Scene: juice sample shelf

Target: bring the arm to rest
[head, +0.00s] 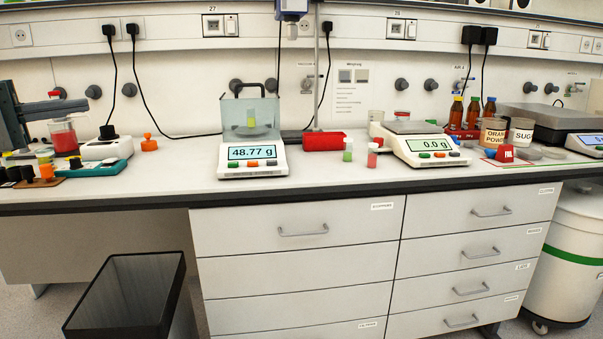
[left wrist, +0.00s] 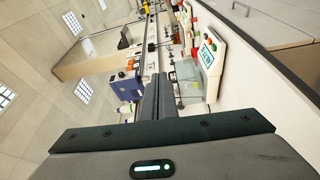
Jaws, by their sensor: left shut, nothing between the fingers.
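My left gripper (left wrist: 157,78) shows in the left wrist view, its two dark fingers together, shut and empty. It is clear of the bench and touches nothing that I can see.
The bench (head: 180,183) carries a balance (head: 253,155) reading 48.77 g with a vial in its shield, and a second balance (head: 425,147) reading 0.0 g. A red rack (head: 323,141) and two small vials stand between them. A dark bin (head: 125,290) stands on the floor.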

